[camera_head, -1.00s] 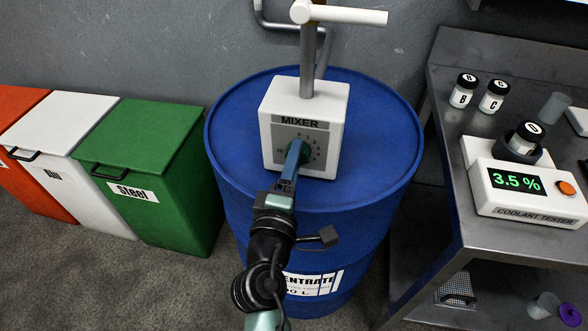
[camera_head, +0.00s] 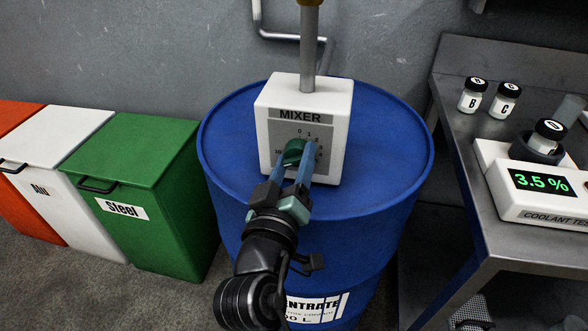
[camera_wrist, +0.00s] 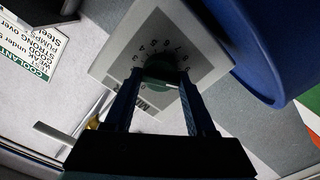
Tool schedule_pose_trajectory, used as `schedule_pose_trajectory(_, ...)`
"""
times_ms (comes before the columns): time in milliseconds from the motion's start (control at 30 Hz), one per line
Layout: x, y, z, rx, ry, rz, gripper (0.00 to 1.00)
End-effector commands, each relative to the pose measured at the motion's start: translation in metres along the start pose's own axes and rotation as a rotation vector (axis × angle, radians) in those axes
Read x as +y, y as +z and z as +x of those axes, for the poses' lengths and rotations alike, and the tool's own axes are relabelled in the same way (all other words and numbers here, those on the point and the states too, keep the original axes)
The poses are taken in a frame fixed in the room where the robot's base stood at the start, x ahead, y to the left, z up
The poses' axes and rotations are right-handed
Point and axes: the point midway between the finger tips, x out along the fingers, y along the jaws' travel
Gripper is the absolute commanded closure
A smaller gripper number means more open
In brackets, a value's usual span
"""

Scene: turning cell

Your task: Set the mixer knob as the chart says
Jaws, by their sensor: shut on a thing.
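The white mixer box (camera_head: 343,103) stands on the blue drum, with a grey dial plate and printed numbers on its front. Its green knob (camera_head: 293,152) sits in the middle of the dial. My gripper (camera_head: 298,160) is shut on the knob, one blue finger on each side. In the wrist view the knob (camera_wrist: 160,70) lies between my fingertips (camera_wrist: 158,82), and a pale pointer line shows on it. Part of the dial numbers is hidden by my fingers. Part of the coolant chart (camera_wrist: 30,45) shows at the left of the wrist view; its text is only partly readable.
The blue drum (camera_head: 395,130) bears the mixer, with a pipe rising from the box. At right, a metal bench (camera_head: 455,150) holds a coolant tester (camera_head: 510,205) reading 3.5 % and labelled bottles. Green, white and orange bins stand at left.

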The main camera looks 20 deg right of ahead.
Motion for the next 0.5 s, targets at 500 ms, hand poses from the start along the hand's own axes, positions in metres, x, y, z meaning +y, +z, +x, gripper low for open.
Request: schedule_pose_trajectory(500, -0.0006, 0.0015, 0.0, -0.004, -0.002, 0.141, 1.0)
